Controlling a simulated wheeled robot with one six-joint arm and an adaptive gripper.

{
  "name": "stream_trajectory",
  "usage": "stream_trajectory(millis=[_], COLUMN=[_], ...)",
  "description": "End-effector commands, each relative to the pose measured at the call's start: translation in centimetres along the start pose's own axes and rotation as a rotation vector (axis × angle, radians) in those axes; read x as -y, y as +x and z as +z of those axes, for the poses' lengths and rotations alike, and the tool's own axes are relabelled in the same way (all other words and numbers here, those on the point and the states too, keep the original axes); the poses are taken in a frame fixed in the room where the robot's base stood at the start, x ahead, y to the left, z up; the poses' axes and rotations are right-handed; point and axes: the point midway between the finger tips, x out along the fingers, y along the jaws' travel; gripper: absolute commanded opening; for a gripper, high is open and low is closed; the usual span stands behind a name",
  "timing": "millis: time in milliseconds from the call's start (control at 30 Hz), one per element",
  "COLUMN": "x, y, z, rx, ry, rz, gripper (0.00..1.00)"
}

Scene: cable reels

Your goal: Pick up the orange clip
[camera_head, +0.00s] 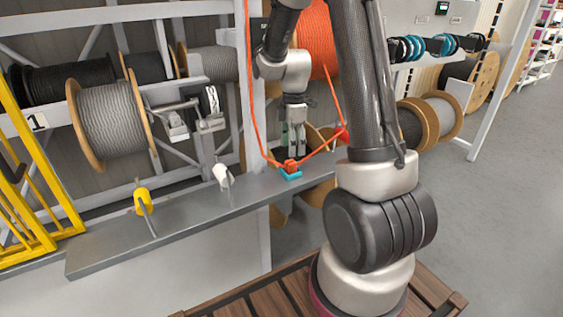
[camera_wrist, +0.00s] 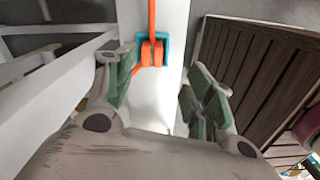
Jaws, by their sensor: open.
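The orange clip (camera_head: 291,165) sits in a small blue holder (camera_head: 289,176) on the grey ledge, with orange line running up from it on both sides. In the wrist view the clip (camera_wrist: 152,54) is near the top centre, with the blue holder (camera_wrist: 166,44) around it. My gripper (camera_head: 292,152) points down just above the clip in the head view. In the wrist view my gripper (camera_wrist: 161,82) is open, its green-padded fingers apart and nothing between them; the clip shows beyond the fingertips, between left and right finger in the picture.
The grey ledge (camera_head: 190,216) carries a yellow holder (camera_head: 141,201) and a white one (camera_head: 222,177) to the left. An orange reel (camera_head: 315,40) and a grey cable reel (camera_head: 110,118) hang behind. A brown slatted surface (camera_wrist: 265,75) lies right in the wrist view.

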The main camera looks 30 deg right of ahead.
Motion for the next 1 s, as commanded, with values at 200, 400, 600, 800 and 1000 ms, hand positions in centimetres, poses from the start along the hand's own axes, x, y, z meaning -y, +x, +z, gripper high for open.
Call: stream_trajectory(millis=[200, 400, 600, 800, 1000], x=[-0.6, -0.7, -0.7, -0.8, -0.9], y=[-0.1, 0.2, 2.5, 5.6, 7.6], z=[-0.1, -0.1, -0.1, -0.2, -0.2], rx=[-0.001, 0.0, 0.001, 0.001, 0.001], ry=[-0.169, -0.257, -0.264, -0.263, -0.262], rz=[0.024, 0.027, 0.026, 0.023, 0.027], gripper=[0.54, 0.54, 0.54, 0.54, 0.54])
